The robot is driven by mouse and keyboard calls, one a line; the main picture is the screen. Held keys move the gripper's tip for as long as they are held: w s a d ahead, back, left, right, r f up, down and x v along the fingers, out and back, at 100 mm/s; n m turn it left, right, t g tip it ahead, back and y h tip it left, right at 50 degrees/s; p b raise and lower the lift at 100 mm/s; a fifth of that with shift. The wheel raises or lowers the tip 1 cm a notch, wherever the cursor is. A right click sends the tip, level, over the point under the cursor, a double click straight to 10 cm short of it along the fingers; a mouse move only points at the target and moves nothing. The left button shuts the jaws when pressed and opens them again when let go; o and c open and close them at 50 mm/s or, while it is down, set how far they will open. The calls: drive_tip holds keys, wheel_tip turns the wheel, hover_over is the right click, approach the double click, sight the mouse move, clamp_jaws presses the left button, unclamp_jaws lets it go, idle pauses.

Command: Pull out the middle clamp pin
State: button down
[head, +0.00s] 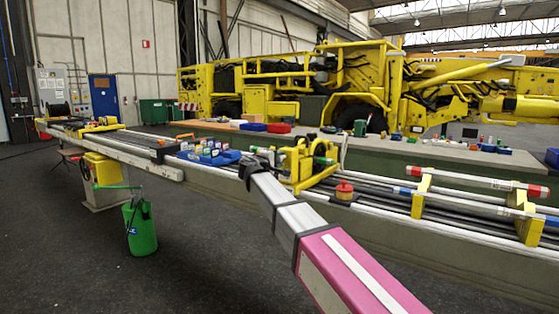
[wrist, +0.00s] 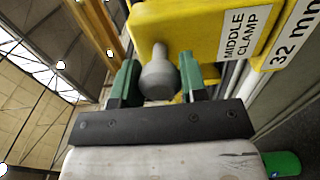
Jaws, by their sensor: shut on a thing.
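The middle clamp (wrist: 205,30) is a yellow block with a white "MIDDLE CLAMP" label in the wrist view. A grey metal pin (wrist: 158,72) with a rounded end stands out from its face. My gripper (wrist: 158,82) has a green finger on each side of the pin and is shut on it. How deep the pin sits in the clamp cannot be told. In the head view the yellow clamp (head: 303,163) stands on the long boom, just right of my arm's dark end. My fingers and the pin are not clear there.
A second label reads "32 mm" (wrist: 293,35) beside the clamp. A red knob (head: 344,190) and rods in yellow brackets (head: 421,195) lie to the right. A green bucket (head: 140,229) hangs below.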

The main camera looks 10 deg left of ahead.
drive_tip(key=v, duration=0.4)
drive_tip(key=shift+d, duration=0.1)
drive_tip(key=c, duration=0.7)
unclamp_jaws()
drive_tip(key=shift+s, duration=0.1)
drive_tip(key=shift+o, duration=0.2)
drive_tip(key=v, duration=1.1)
